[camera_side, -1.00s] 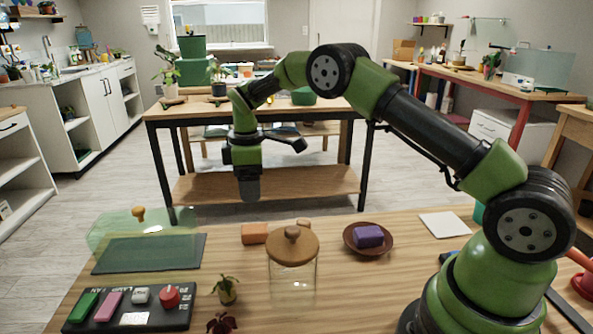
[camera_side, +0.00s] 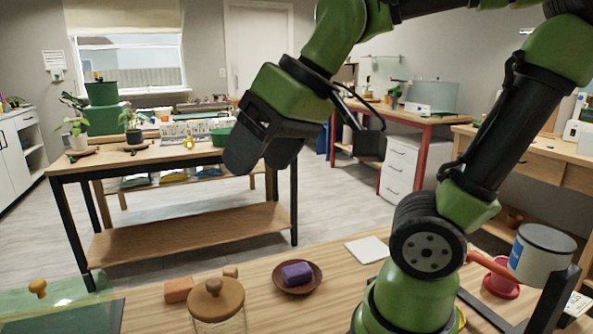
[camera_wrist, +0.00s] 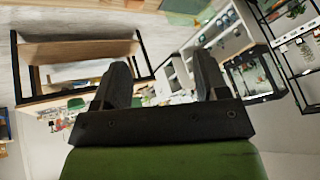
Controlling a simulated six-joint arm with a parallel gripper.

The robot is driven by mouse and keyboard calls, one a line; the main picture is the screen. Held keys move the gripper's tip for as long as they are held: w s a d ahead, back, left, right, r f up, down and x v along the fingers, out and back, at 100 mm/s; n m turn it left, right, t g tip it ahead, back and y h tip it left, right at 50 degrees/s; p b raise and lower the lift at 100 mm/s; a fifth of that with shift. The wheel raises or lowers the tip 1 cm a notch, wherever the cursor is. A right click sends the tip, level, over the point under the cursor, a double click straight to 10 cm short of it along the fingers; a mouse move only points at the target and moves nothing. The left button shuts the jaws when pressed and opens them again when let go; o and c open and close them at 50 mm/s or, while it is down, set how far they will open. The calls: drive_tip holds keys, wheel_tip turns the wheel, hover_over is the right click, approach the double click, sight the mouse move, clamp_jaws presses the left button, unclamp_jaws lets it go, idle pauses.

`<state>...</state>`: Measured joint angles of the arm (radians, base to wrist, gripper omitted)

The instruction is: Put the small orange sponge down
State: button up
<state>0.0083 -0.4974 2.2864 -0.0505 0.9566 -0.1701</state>
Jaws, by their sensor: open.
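The small orange sponge (camera_side: 178,289) lies on the wooden table in the side view, just left of a glass jar with a wooden lid (camera_side: 216,297). It is apart from my gripper. My gripper (camera_side: 262,160) is raised high above and behind the table's far edge, fingers pointing down and to the left in the picture. In the wrist view my gripper (camera_wrist: 161,78) shows its two dark fingers spread apart with nothing between them. The sponge does not show in the wrist view.
A purple block (camera_side: 297,273) sits in a brown saucer (camera_side: 316,285) right of the jar. A white square (camera_side: 367,249) lies further right. A green transparent lid (camera_side: 52,302) with an orange knob is at the left. Bare wood lies between them.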

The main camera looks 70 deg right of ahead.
drive_tip(key=shift+m+t, duration=0.5)
drive_tip(key=shift+m, duration=0.4)
drive_tip(key=s, duration=0.1)
drive_tip(key=s+f, duration=0.1)
drive_tip(key=s, duration=0.2)
drive_tip(key=shift+s+a+f, duration=0.2)
drive_tip(key=shift+f, duration=0.15)
